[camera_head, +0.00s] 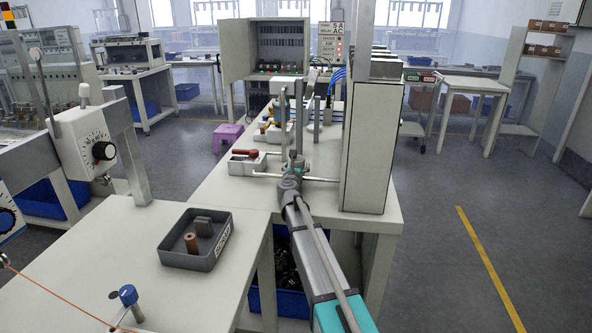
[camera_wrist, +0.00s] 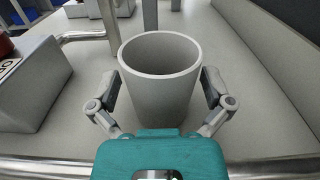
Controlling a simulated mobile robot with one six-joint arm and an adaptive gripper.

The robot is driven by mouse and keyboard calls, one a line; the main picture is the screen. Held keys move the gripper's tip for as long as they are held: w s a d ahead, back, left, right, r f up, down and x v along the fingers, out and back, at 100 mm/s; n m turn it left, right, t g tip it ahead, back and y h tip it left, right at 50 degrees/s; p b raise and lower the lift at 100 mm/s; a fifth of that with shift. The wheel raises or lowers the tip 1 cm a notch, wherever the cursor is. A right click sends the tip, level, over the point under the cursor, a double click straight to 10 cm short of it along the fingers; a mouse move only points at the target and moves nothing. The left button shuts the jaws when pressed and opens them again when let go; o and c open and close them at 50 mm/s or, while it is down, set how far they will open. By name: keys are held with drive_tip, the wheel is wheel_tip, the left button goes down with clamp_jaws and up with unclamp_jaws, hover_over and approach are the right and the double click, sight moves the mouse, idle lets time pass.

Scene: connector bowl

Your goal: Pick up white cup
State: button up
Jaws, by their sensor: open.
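The white cup (camera_wrist: 160,100) stands upright on the pale bench in the middle of the wrist view, its open rim facing up. My gripper (camera_wrist: 160,82) is open, with one finger on each side of the cup's body. The cup is between the fingers; I cannot tell whether either finger touches it. In the head view my gripper (camera_head: 294,164) is low over the far bench, and I cannot make out the cup there.
A tall cabinet (camera_head: 370,150) stands close right of my gripper. A white box with a red part (camera_head: 246,160) is close left. Metal rods (camera_wrist: 50,168) run near the gripper. A dark tray (camera_head: 180,258) sits on the near table.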

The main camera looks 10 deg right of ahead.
drive_tip(key=shift+w+d, duration=0.15)
drive_tip(key=shift+w, duration=0.25)
drive_tip(key=c, duration=0.9)
drive_tip(key=shift+o, duration=0.2)
drive_tip(key=shift+r, duration=0.15)
wheel_tip(320, 180, up, 3)
drive_tip(key=p, duration=0.3)
drive_tip(key=shift+f, duration=0.2)
drive_tip(key=s+r+p, duration=1)
drive_tip(key=s, duration=0.4)
drive_tip(key=shift+d, duration=0.35)
